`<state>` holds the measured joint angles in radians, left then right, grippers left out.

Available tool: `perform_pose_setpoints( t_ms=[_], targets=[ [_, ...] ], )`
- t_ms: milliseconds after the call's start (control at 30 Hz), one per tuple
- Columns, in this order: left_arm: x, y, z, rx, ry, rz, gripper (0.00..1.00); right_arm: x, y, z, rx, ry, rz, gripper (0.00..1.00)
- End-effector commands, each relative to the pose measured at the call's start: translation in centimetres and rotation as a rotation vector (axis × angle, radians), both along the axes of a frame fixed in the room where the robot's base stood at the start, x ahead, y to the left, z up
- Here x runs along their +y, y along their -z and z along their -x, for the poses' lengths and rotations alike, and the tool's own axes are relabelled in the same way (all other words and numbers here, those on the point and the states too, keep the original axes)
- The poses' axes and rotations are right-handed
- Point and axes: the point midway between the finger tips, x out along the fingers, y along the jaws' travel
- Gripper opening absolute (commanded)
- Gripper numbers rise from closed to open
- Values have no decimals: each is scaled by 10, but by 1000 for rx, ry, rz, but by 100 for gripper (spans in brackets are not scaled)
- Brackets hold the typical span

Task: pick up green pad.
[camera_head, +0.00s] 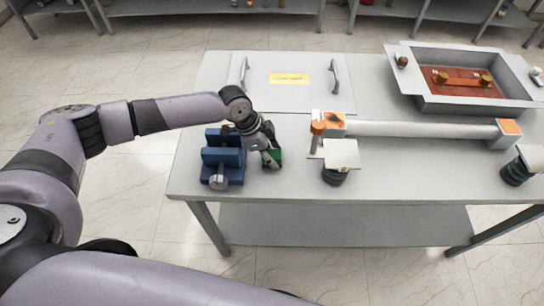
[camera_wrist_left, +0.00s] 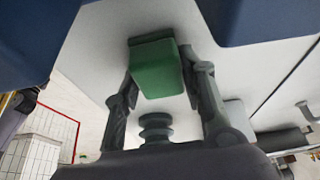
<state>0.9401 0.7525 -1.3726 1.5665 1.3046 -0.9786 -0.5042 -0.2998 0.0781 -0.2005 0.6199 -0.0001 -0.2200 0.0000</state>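The green pad (camera_head: 276,155) is a small block at the left part of the table, just right of the blue vise. My left gripper (camera_head: 268,158) reaches down over it and partly hides it in the head view. In the left wrist view the green pad (camera_wrist_left: 157,70) sits between the two fingers of my left gripper (camera_wrist_left: 159,80), which appear to touch its left and right sides. Whether the pad rests on the table or is lifted cannot be told. My right gripper is not in view.
The blue vise (camera_head: 222,160) stands close to the left of my gripper. A lidded plate with handles (camera_head: 290,95) lies behind. A white bushing tube (camera_head: 420,129) with orange ends lies to the right. A grey tank (camera_head: 470,103) stands at the back right. The front middle of the table is clear.

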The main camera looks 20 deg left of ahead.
Motion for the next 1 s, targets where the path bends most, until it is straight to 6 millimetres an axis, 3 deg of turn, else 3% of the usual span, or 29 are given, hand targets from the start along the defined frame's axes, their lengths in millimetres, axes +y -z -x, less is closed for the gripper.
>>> perform_pose_setpoints(
  t_ms=[400, 767, 1000],
  targets=[
    [0, 0, 0, -1, 0, 0, 9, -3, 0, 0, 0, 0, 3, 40],
    [0, -7, -1, -2, -2, 1, 9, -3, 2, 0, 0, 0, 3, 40],
    [0, -44, -2, -6, 0, 2, 9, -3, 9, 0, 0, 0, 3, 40]
  ],
)
